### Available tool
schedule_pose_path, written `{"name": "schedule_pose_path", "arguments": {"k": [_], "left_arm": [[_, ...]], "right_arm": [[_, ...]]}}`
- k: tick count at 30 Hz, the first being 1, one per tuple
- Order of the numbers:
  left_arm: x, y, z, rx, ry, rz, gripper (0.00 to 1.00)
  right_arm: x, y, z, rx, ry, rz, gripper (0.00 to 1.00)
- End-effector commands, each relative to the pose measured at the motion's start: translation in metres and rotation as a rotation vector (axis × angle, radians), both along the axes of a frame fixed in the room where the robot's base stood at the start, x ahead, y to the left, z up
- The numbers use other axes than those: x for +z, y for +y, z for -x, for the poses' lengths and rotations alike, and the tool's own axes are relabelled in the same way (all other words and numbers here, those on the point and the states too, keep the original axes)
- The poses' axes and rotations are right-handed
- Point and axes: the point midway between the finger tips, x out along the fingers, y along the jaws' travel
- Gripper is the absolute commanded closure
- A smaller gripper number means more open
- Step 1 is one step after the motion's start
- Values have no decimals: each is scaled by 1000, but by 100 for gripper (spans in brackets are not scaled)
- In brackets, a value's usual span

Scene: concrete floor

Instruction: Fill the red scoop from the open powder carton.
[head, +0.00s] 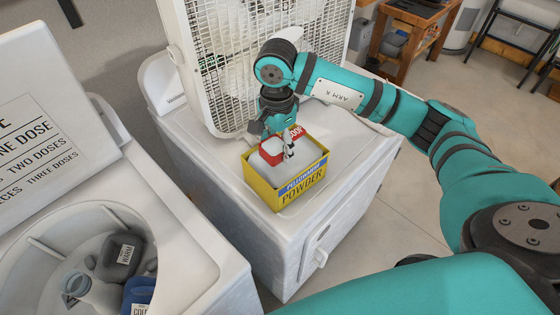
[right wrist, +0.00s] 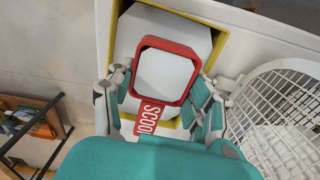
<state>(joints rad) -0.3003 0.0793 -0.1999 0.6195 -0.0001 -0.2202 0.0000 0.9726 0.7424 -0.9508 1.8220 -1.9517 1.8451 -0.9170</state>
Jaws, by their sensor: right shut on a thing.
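The red scoop (head: 270,158) is over the powder in the open carton, toward its back left. White fills the space inside its square rim (right wrist: 192,92) in the right wrist view. The yellow carton (head: 300,188) with a blue band stands on the white machine's top, its white powder (head: 296,170) showing. My right gripper (head: 287,148) is shut on the scoop's handle, marked SCOOP (right wrist: 148,115), and points down over the carton. I cannot tell whether the scoop's underside touches the powder. My left gripper is out of view.
A white box fan (head: 225,60) stands behind the carton. At left is an open washer (head: 190,240) with bottles (head: 95,290) in its drum and a raised lid (head: 35,115). A wooden stand (head: 405,35) is at the back. The machine top right of the carton is clear.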

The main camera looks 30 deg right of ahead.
Motion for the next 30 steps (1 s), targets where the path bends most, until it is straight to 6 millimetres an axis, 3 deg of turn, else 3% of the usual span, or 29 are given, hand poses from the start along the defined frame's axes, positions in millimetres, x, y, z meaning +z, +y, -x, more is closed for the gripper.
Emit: {"name": "schedule_pose_path", "arguments": {"k": [18, 30], "left_arm": [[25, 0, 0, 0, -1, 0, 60], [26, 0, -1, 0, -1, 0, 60]], "right_arm": [[50, 0, 0, 0, -1, 0, 76], [52, 0, 0, 0, 0, 0, 76]]}}
